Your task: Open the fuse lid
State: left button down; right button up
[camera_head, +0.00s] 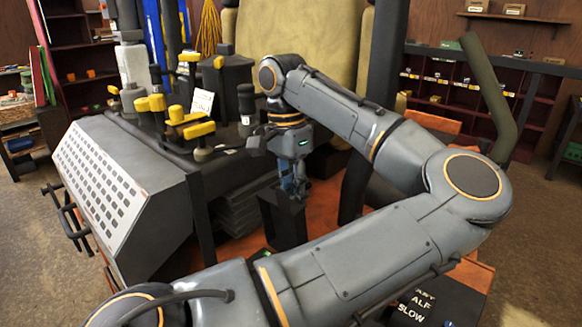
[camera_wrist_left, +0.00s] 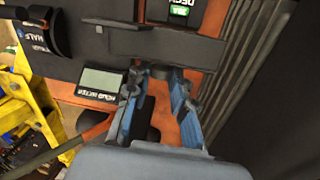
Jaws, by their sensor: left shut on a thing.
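My left gripper (camera_head: 293,192) points down at the top of a dark panel, which I take to be the fuse lid (camera_head: 284,222). The panel stands roughly upright above the orange deck in the head view. In the left wrist view the lid (camera_wrist_left: 160,45) is a dark slab seen nearly edge-on. A green label reading 30A DECK (camera_wrist_left: 180,10) shows beyond the slab. The lid's hinge is not clear. My right gripper is not in view.
An hour meter (camera_wrist_left: 101,82) lies left of the fingers. A sloped grey console (camera_head: 125,185) and yellow-topped levers (camera_head: 185,125) stand left of the gripper. A tan seat (camera_head: 300,45) and a dark post (camera_head: 388,50) are behind it. Ribbed black material (camera_wrist_left: 255,65) is close on the right.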

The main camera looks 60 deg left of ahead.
pick_arm(q)
jog(key=w+a+f+g+b, duration=0.1)
jog(key=w+f+b, duration=0.2)
jog(key=w, duration=0.4)
jog(key=shift+a+f, duration=0.3)
jog(key=shift+f, duration=0.1)
jog(key=shift+w+f, duration=0.1)
jog(key=shift+f, duration=0.05)
jog(key=c, duration=1.4)
grip_release()
jog(key=shift+o, duration=1.2)
jog(key=shift+w+a+f, duration=0.15)
jog(key=shift+w+a, duration=0.05)
notch_tip(320, 180, up, 12)
jog(key=w+a, duration=0.1)
jog(key=a, duration=0.1)
jog(key=shift+w, duration=0.15)
jog(key=shift+d+f, duration=0.15)
jog(key=shift+f, duration=0.05)
